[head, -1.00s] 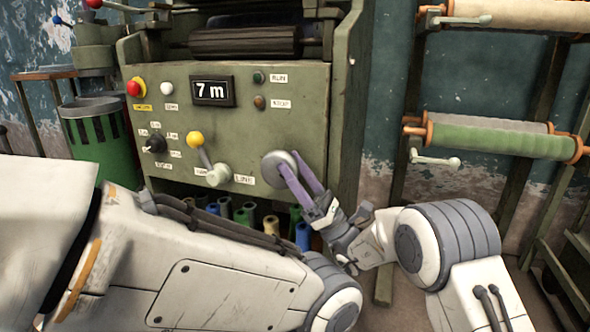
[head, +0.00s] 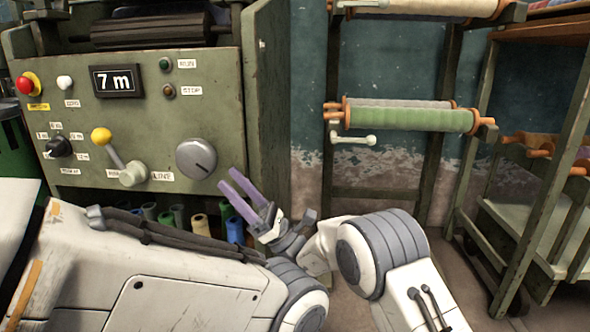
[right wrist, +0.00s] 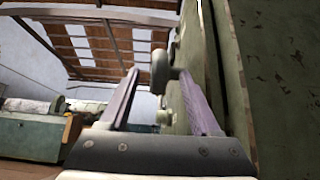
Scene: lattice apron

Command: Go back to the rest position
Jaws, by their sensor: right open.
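My right gripper (head: 237,185) has purple fingers and is in front of the lower right of the green machine panel, just below the grey round dial (head: 197,158). Its fingers are apart with nothing between them, and it looks clear of the dial. In the right wrist view the two fingers (right wrist: 158,98) point up past the side of the machine, with a grey round part behind them. My left gripper is not seen in either view.
The green machine panel (head: 150,120) has a display (head: 116,81) reading 7 m, a yellow-knobbed lever (head: 102,136) and a red button (head: 25,85). Several spools (head: 200,224) stand below it. A rack with a green roll (head: 410,118) and a shelf cart (head: 540,215) stand to the right.

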